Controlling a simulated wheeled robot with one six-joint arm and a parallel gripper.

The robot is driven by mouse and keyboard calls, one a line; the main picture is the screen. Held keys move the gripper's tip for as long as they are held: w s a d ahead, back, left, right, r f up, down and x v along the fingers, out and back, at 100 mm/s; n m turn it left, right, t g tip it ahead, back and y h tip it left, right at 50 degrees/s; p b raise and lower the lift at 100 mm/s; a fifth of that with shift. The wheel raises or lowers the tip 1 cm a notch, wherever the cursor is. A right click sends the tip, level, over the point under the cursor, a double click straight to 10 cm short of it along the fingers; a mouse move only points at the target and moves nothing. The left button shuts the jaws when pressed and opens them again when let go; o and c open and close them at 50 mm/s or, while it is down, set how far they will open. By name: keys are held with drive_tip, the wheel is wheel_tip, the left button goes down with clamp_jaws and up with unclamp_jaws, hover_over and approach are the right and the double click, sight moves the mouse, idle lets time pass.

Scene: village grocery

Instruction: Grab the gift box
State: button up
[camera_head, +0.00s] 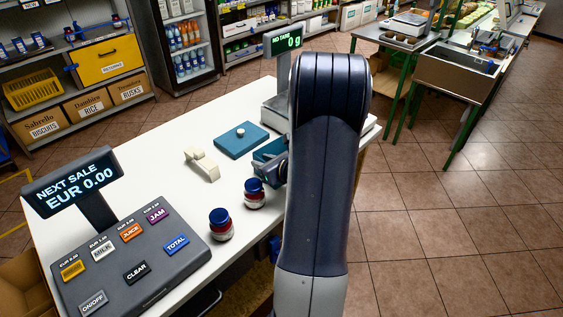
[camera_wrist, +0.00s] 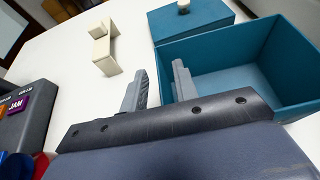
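The gift box is a teal open-topped box (camera_wrist: 290,62) at the right of the wrist view. In the head view only part of the box (camera_head: 268,149) shows; my arm hides the rest. Its likely lid, a flat teal piece with a white knob (camera_wrist: 198,26), lies apart on the counter, also in the head view (camera_head: 232,146). My gripper (camera_wrist: 160,84) is open at the box's near left corner. The left finger appears outside the box and the right finger overlaps its inside. I cannot tell whether either touches the wall. The gripper shows partly in the head view (camera_head: 272,171).
A cream block-like object (camera_head: 203,164) lies on the white counter (camera_head: 150,160). Two jars with blue lids (camera_head: 221,225) (camera_head: 254,194) stand near the front edge. A till keypad (camera_head: 130,255) is at the left. A scale display (camera_head: 286,41) stands behind the box.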

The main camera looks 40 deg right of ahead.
drive_tip(key=shift+w, duration=0.1)
clamp_jaws()
idle(0.6)
